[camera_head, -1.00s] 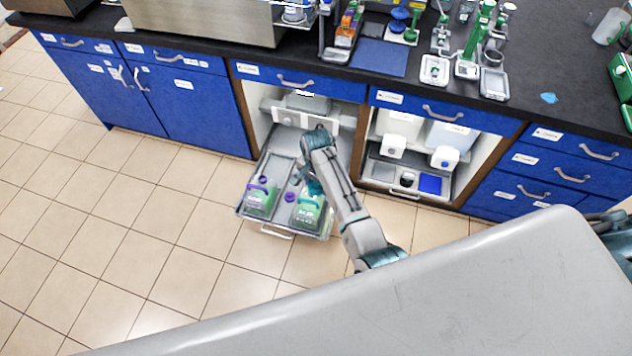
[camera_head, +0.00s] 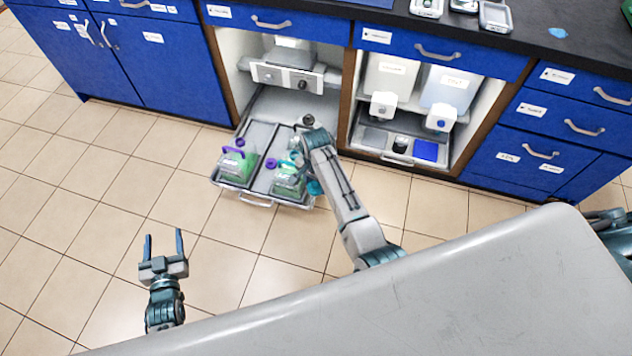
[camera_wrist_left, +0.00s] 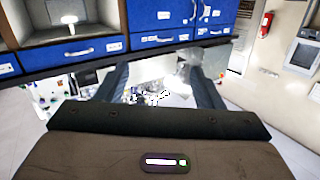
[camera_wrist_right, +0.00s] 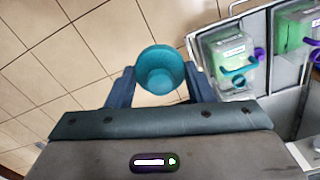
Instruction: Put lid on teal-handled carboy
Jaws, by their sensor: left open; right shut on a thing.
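The teal-handled carboy (camera_head: 288,184), with green contents, stands in the right half of the pulled-out tray; it also shows in the right wrist view (camera_wrist_right: 232,47). My right gripper (camera_wrist_right: 160,78) is shut on a teal, cup-shaped lid (camera_wrist_right: 160,68). The lid is beside the carboy, apart from it, with floor behind it in the right wrist view. In the head view my right arm partly covers this carboy, and its fingers are mostly hidden. My left gripper (camera_head: 164,240) is open and empty over the floor, away from the tray.
A purple-handled carboy (camera_head: 240,166) stands in the left half of the tray (camera_head: 257,201). An open cabinet bay with white containers (camera_head: 388,75) is to the right. Blue drawers (camera_head: 545,125) lie beyond it. The tiled floor on the left is clear.

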